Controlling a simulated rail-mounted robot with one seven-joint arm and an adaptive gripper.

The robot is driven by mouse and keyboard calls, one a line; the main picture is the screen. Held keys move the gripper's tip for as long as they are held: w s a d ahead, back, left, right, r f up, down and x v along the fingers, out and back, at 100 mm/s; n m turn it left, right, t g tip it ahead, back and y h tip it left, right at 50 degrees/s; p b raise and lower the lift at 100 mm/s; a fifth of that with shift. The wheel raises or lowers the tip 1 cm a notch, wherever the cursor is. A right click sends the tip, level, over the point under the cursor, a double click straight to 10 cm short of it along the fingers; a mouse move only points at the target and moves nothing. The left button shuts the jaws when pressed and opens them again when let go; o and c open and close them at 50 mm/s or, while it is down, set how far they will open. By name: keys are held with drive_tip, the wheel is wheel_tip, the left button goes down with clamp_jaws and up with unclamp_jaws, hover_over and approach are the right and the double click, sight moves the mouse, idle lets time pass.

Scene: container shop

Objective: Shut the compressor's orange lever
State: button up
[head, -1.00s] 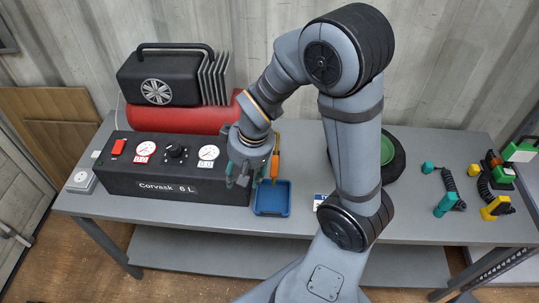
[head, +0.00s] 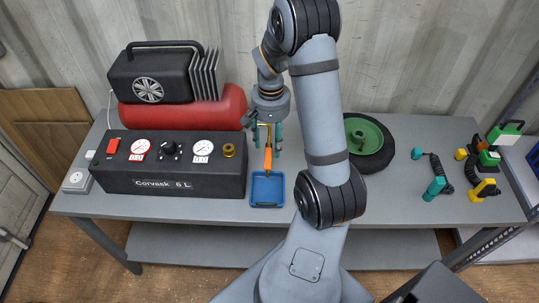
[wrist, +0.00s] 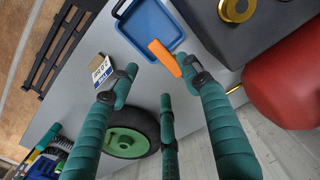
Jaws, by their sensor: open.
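The compressor's orange lever (head: 268,161) sticks out at the right side of the black control box (head: 180,187) and points toward the table's front, over a blue tray (head: 267,204). The lever also shows in the wrist view (wrist: 165,57), with a brass stem beside it. My gripper (head: 268,139), with teal fingers, is open and empty. It is at the rear end of the lever, with fingers to either side in the head view. In the wrist view the fingers (wrist: 160,88) spread around the lever's near end; I cannot tell whether any touches it.
The red tank (head: 235,105) and black motor housing (head: 150,75) stand left of my gripper. A wheel with a green hub (head: 365,135) lies to the right. A small white label card (wrist: 98,68) is near the tray. Coiled-cord tools (head: 435,185) lie farther right.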

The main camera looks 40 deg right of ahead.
sight(270, 160)
wheel_tip(270, 160, down, 7)
drive_tip(key=shift+w+a+f+p, duration=0.1)
drive_tip(key=shift+p, duration=0.4)
drive_tip(key=shift+c, duration=0.9)
clamp_jaws()
